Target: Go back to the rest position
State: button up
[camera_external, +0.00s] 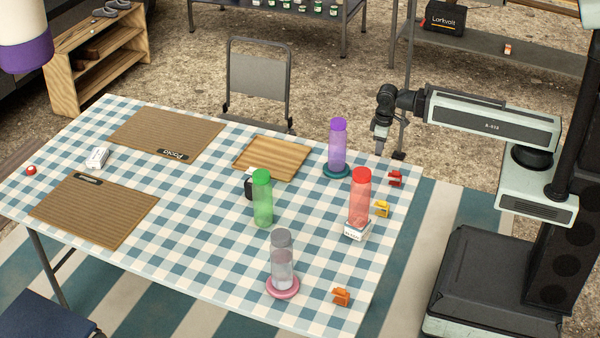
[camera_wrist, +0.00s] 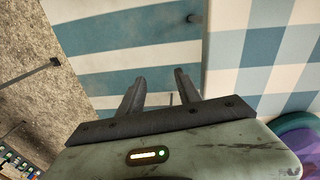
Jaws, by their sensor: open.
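My gripper (camera_external: 390,154) hangs just past the table's right edge, near the far right corner, pointing down. In the wrist view its two fingers (camera_wrist: 158,92) are apart with nothing between them. My arm reaches left from my base at the right. The purple bottle (camera_external: 338,145) stands upright on a teal round base (camera_external: 336,172), left of the gripper and apart from it.
The checked table (camera_external: 205,240) also holds a green bottle (camera_external: 262,198), a grey bottle (camera_external: 282,255) on a pink base (camera_external: 283,288), a wooden tray (camera_external: 270,150), and red (camera_external: 395,178), yellow (camera_external: 382,209) and orange (camera_external: 341,297) clips. A chair (camera_external: 258,85) stands behind.

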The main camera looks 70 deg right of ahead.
notch_tip(320, 180, up, 15)
jog(key=s+m+y+p, duration=0.1)
jog(key=s+p, duration=0.1)
jog(key=p, duration=1.4)
jog(key=shift+s+a+g, duration=0.3)
jog(key=shift+s+g, duration=0.05)
jog(key=shift+g, duration=0.05)
jog(key=shift+r, duration=0.1)
